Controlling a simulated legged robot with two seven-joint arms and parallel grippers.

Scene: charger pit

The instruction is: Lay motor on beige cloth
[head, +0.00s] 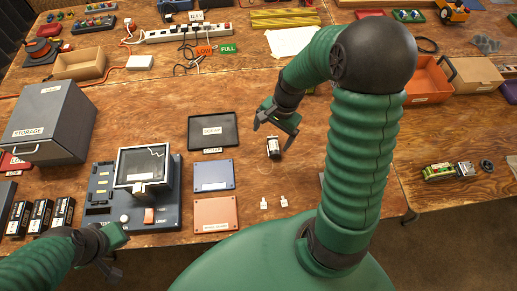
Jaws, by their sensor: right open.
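A small silver and black cylinder (273,148), which looks like the motor, is on the wooden table near the middle. My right gripper (273,136) is open, its fingers spread just above and around the top end of the cylinder in the picture; I cannot tell whether they touch it. A pale off-white sheet (291,41), which may be the beige cloth, lies flat at the back of the table, partly behind my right arm. My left gripper (110,256) is low at the left, near the table's front edge; its jaw opening is unclear.
A black tray (213,131), a blue mat (213,176) and an orange mat (215,214) lie left of the cylinder. A device with a screen (144,168) and a grey storage box (47,118) stand further left. Two small white pieces (283,201) lie in front.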

